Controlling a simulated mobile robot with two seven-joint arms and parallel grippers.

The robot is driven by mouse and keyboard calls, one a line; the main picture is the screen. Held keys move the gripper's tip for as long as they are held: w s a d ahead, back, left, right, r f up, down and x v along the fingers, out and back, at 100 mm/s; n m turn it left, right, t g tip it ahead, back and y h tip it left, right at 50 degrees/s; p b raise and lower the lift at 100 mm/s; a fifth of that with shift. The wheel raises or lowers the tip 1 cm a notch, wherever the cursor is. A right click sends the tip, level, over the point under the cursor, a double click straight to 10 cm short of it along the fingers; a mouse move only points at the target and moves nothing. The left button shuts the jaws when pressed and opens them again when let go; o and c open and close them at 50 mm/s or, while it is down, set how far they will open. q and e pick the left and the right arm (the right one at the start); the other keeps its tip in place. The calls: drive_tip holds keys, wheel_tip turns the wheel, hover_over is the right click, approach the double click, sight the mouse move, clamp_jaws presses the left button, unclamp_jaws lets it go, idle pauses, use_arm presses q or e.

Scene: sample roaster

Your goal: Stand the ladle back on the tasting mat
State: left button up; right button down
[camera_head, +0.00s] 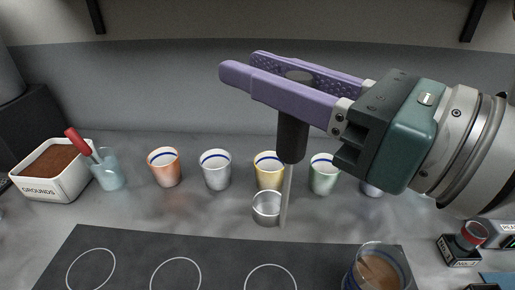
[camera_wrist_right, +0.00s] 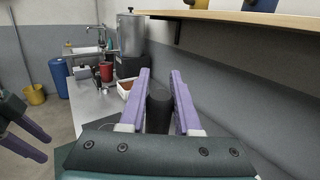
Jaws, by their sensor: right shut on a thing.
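My right gripper (camera_head: 243,64) is shut on the black handle of the ladle (camera_head: 292,138), which hangs upright. The ladle's thin metal stem runs down to a small steel bowl, which shows in front of the yellow cup and above the counter behind the mat. The dark tasting mat (camera_head: 215,252) with white circles lies at the front. In the right wrist view the ladle's handle (camera_wrist_right: 158,110) sits between my right fingers (camera_wrist_right: 160,74). My left gripper (camera_wrist_right: 28,138) shows at the left edge there, its two purple fingers apart, with nothing between them.
A glass of brown liquid (camera_head: 378,272) stands at the mat's right end. A row of cups, including an orange one (camera_head: 165,168) and a white one (camera_head: 216,172), stands behind the mat. A grounds box (camera_head: 52,186) and a glass with a red-handled tool (camera_head: 108,174) are at left.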

sight(266, 198)
wheel_tip(266, 198, down, 14)
drive_tip(key=b, duration=0.9)
drive_tip(key=shift+s+d+f, duration=0.1)
drive_tip(key=shift+s, duration=0.05)
wheel_tip(266, 198, down, 5)
drive_tip(key=b, duration=0.3)
drive_tip(key=shift+f, duration=0.2)
drive_tip(key=shift+f+b, duration=0.25)
drive_tip(key=shift+b, duration=0.1)
drive_tip(key=c, duration=0.6)
unclamp_jaws()
drive_tip(key=shift+r, duration=0.1)
